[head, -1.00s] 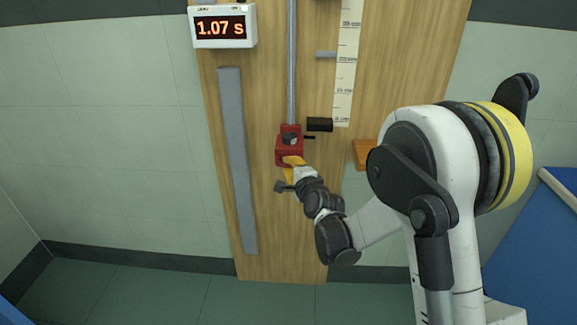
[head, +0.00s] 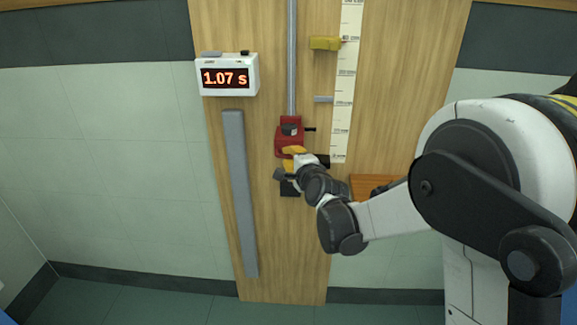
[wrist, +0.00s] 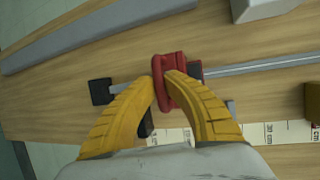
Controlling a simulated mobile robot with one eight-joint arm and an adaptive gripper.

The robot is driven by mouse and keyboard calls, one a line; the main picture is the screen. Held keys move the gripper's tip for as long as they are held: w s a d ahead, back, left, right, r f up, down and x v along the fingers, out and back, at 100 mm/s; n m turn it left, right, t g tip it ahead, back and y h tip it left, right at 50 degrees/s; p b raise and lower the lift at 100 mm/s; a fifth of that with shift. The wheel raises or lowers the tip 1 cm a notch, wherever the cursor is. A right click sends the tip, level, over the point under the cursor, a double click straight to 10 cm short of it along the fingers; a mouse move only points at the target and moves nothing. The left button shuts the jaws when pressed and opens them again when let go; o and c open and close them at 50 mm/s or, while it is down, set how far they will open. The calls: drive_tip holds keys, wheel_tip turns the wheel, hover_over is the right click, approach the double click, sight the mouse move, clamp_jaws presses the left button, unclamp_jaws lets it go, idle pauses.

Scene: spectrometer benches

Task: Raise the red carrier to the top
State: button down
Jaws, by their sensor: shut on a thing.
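The red carrier (head: 289,141) sits on a vertical metal rod (head: 292,60) on the wooden board, low on the rod. A black block (head: 290,188) is below it at the rod's foot, with a gap between. My gripper (head: 294,154) has yellow fingers and is shut on the carrier from below right. In the wrist view the carrier (wrist: 168,67) shows between the two yellow fingertips (wrist: 163,84), and the rod runs off to the right.
A timer (head: 227,77) reads 1.07 s at upper left. A long grey bar (head: 239,190) is left of the rod. Right of the rod are a yellow block (head: 325,43), a small grey tab (head: 323,99) and a white scale (head: 346,80). An orange-brown ledge (head: 371,185) is lower right.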

wheel_tip(320, 180, up, 57)
drive_tip(key=p, duration=3.1)
drive_tip(key=shift+w, duration=0.1)
drive_tip(key=c, duration=1.5)
unclamp_jaws()
drive_tip(key=shift+o, duration=0.2)
drive_tip(key=v, duration=1.2)
